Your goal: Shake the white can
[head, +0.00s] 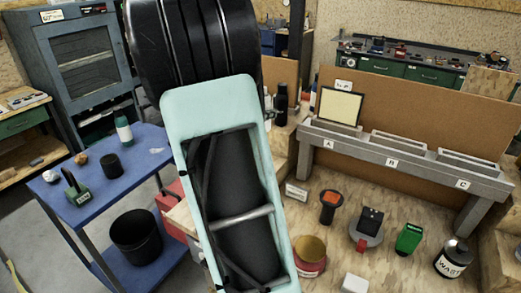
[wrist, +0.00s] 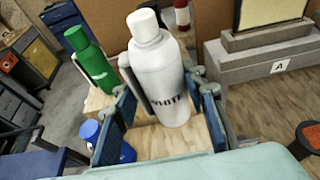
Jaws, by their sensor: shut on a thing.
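The white can (wrist: 160,80), a white bottle-shaped can with a rounded cap and dark lettering, stands nearly upright in the wrist view. My gripper (wrist: 163,98) is shut on it, with a blue-padded finger on each side of its body. Its base is above or on a wooden surface (wrist: 195,140); I cannot tell whether they touch. In the head view my arm's pale green link hides the gripper and the white can.
A green bottle (wrist: 90,60) and a blue-capped bottle (wrist: 90,130) are close on the left. A red-and-white container (wrist: 183,15) is behind. In the head view, the bench holds a black-and-orange item (head: 330,206), a green box (head: 409,238) and a labelled jar (head: 453,258).

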